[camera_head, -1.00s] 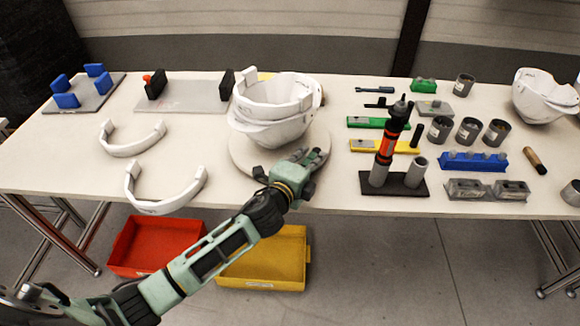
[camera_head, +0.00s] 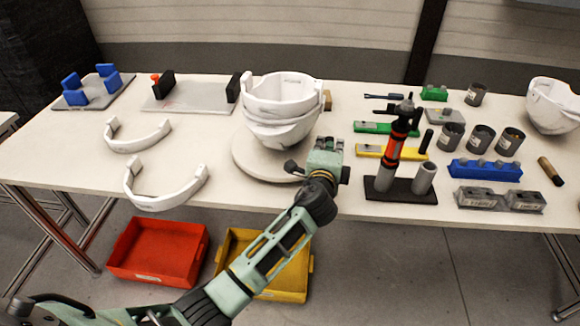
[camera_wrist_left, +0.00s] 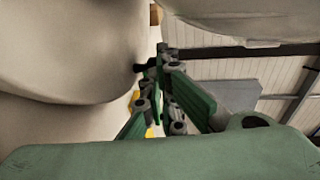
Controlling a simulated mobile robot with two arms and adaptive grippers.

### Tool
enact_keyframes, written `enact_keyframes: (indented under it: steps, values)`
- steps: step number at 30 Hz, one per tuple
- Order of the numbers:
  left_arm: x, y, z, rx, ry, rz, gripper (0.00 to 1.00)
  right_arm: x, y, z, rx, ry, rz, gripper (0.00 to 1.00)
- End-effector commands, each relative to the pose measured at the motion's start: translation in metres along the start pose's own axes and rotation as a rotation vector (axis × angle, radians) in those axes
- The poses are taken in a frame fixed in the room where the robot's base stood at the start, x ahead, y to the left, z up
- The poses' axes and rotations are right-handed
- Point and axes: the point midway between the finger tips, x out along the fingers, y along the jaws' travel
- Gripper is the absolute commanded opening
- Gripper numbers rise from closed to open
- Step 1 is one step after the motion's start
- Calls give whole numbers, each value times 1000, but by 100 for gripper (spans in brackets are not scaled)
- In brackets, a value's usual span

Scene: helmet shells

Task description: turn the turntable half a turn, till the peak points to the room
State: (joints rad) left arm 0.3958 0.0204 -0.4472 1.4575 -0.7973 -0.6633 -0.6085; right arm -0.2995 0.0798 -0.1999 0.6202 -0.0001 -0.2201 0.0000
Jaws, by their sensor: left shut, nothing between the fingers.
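The round pale turntable (camera_head: 243,160) lies near the table's front edge. A white helmet shell (camera_head: 285,130) sits on it, with a white curved band piece (camera_head: 280,88) at its top. I cannot make out the peak clearly. My left gripper (camera_head: 328,146) is shut and empty at the turntable's right front edge; whether it touches the rim I cannot tell. In the left wrist view its fingers (camera_wrist_left: 168,95) are close together, with pale curved surfaces to the left and above. My right gripper is not in view.
A dark stand with a red-and-black tool (camera_head: 394,140) is close right of my gripper. A small tan block (camera_head: 327,100) shows beside the shell. Two white bands (camera_head: 165,190) lie left. Red (camera_head: 157,250) and yellow (camera_head: 235,240) bins stand below.

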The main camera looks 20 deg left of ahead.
Motion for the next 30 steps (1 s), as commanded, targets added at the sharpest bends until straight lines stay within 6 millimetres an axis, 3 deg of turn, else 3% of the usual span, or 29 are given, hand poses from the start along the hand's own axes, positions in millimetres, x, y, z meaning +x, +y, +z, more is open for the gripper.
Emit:
enact_keyframes:
  steps: [12, 30]
  values:
    - [12, -2, -3, 0, 1, 0, 0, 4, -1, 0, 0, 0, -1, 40]
    - [13, -2, -3, 0, 2, 0, 0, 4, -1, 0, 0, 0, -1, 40]
